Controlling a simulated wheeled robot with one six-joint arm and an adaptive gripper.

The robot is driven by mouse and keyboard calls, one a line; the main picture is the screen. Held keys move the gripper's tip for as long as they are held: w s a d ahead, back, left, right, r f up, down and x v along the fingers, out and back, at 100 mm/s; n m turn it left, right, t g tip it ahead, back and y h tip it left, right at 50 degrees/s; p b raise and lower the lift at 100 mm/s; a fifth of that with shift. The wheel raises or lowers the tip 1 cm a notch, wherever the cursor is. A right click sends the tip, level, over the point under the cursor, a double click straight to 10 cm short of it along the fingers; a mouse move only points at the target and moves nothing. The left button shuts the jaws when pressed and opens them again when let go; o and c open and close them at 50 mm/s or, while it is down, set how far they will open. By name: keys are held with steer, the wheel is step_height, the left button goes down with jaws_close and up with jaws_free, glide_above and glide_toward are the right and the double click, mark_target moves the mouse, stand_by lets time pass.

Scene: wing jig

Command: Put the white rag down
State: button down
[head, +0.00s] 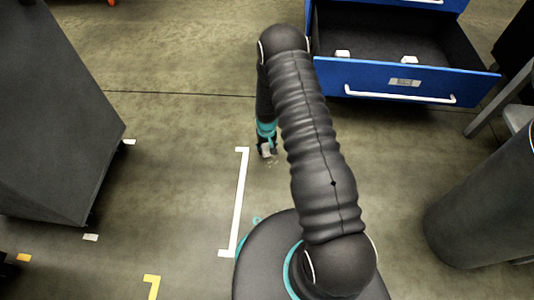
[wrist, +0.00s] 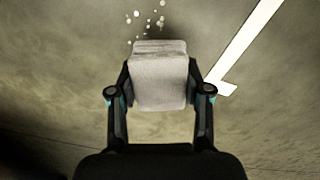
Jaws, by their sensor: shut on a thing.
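The white rag (wrist: 158,82) is a pale, folded block between the two fingers of my gripper (wrist: 160,90) in the wrist view. The fingers are shut on its sides. In the head view the rag (head: 266,149) shows small and pale at the end of my gripper (head: 267,151), which points down over the concrete floor. I cannot tell whether the rag touches the floor. Part of my gripper is hidden behind my arm in the head view.
Small pale specks (wrist: 148,20) lie on the floor by the rag. A white floor line (head: 240,200) runs to the left. An open blue drawer (head: 400,82) with two white items inside stands at the upper right. A dark cylinder (head: 485,205) stands right, a dark cabinet (head: 55,110) left.

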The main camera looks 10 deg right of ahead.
mark_target(267, 153)
steer(key=shift+f, duration=2)
steer(key=shift+b, duration=0.3)
steer(key=shift+f, duration=0.2)
steer(key=c, duration=0.5)
jaws_free()
steer(key=shift+r, duration=0.1)
